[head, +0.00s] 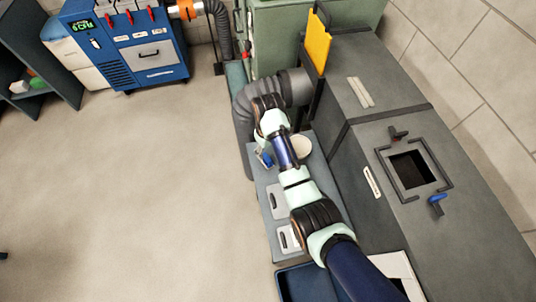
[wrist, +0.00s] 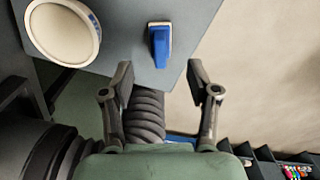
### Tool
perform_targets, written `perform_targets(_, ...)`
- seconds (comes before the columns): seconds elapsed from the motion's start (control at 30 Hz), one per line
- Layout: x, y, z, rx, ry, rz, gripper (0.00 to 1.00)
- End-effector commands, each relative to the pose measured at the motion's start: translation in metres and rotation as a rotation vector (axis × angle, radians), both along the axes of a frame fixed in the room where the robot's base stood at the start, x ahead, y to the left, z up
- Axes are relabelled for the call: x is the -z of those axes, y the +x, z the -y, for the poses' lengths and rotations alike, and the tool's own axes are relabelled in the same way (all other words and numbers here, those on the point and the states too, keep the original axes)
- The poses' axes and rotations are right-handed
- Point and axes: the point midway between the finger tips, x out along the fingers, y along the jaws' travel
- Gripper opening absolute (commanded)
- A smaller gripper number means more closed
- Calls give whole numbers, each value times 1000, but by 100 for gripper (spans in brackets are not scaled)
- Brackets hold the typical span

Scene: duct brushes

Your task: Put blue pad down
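The blue pad (wrist: 160,46), a blue block with a pale edge, rests on the grey bench top (wrist: 125,22) in the wrist view. In the head view it shows as a small blue patch (head: 265,158) beside my arm. My gripper (wrist: 158,78) is open and empty. Its two fingers are spread, and the pad lies beyond the tips, roughly in line with the gap between them. The fingers are apart from the pad. In the head view the fingertips are hidden by my arm.
A round cream container (wrist: 62,30) stands on the bench left of the pad. A ribbed grey duct (head: 245,105) bends close to my wrist. The large dark duct box (head: 440,235) with a square opening (head: 411,169) stands at right. Open floor (head: 150,190) lies to the left.

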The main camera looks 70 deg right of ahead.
Motion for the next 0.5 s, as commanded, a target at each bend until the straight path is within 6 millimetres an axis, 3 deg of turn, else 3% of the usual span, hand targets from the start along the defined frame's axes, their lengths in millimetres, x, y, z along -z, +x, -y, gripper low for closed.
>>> perform_targets(0.03,-14,0,0,0,-1,2,59)
perform_targets(0.17,-28,0,0,0,0,0,59)
perform_targets(0.5,-32,0,0,0,0,0,59)
